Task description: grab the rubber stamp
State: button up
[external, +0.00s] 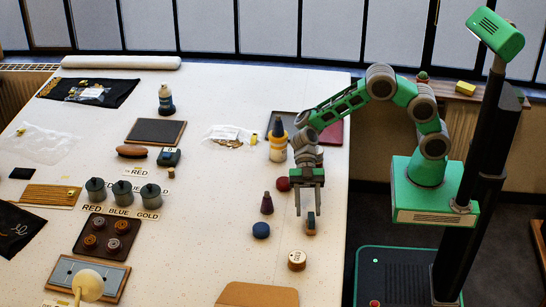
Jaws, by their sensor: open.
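My gripper (308,206) points down over the right part of the table, its two fingers apart. Just below and between the fingertips stands a small upright object with a dark body and a lighter part, which looks like the rubber stamp (310,227). It is too small to make out fully, and I cannot tell whether a finger touches it. A dark purple, handle-shaped piece (267,204) stands to the left of my gripper and could also be a stamp.
Lidded pots (122,194) and a brown tray (107,235) stand left. The white table (215,215) is clear mid-front.

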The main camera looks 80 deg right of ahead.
aim_at(312, 226)
jog(key=x, duration=0.2)
jog(key=p+x, duration=0.1)
jog(key=x, duration=0.1)
jog(key=p+x, duration=0.1)
jog(key=x, duration=0.2)
jog(key=shift+s+d+f, duration=0.15)
jog(key=shift+s, duration=0.2)
grip_shut()
